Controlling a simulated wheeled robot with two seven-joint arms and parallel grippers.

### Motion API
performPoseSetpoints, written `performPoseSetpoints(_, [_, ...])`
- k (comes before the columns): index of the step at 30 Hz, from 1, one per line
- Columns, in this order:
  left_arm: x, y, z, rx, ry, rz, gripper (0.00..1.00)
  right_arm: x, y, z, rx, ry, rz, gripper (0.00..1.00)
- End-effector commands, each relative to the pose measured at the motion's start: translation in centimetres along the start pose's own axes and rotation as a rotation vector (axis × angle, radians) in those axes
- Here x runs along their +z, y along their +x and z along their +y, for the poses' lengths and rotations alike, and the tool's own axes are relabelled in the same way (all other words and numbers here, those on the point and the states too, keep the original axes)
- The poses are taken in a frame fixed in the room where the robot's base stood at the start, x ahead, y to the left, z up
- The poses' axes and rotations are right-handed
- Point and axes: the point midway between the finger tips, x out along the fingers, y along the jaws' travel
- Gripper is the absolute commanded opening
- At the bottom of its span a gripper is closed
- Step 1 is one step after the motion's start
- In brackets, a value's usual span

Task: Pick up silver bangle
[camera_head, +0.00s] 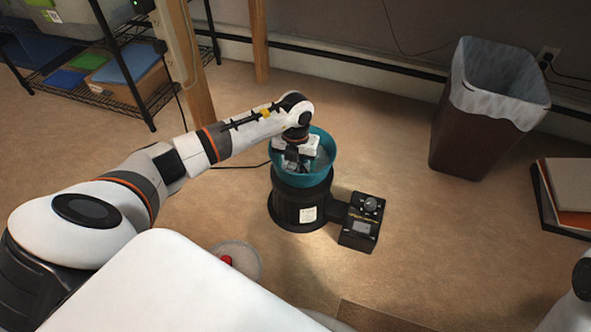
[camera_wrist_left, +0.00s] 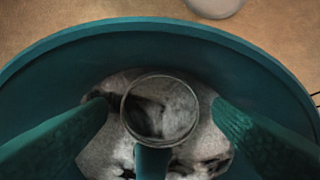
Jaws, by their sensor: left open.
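The silver bangle (camera_wrist_left: 126,97) is a thin metal ring inside a teal bowl (camera_wrist_left: 165,35) in the left wrist view, over speckled grey material. A teal post (camera_wrist_left: 153,163) meets its lower edge. My left gripper (camera_wrist_left: 160,112) is open, with one finger on each side of the bangle and a gap to it on both sides. In the head view the left gripper (camera_head: 291,165) reaches down into the teal bowl (camera_head: 326,168) on a black machine base (camera_head: 300,208); the bangle cannot be made out there. My right gripper is not in view.
A black control box (camera_head: 359,230) joins the base at right. A round grey pad with a red button (camera_head: 226,260) lies nearer on the floor. A lined bin (camera_head: 478,125), a wire shelf (camera_head: 115,95) and wooden posts (camera_head: 258,40) stand around.

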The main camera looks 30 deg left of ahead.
Motion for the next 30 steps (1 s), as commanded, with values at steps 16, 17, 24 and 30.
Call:
performPoseSetpoints(16, [0.0, 0.0, 0.0, 0.000, -0.001, 0.000, 0.27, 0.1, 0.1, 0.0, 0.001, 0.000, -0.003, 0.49])
performPoseSetpoints(17, [0.0, 0.0, 0.0, 0.000, -0.001, 0.000, 0.27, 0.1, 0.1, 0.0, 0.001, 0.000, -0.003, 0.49])
performPoseSetpoints(24, [0.0, -0.2, 0.0, 0.000, -0.001, 0.001, 0.27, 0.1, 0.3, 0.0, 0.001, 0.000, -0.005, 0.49])
performPoseSetpoints(30, [-0.1, -2.2, -0.1, -0.001, -0.001, 0.002, 0.27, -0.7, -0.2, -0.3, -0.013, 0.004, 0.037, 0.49])
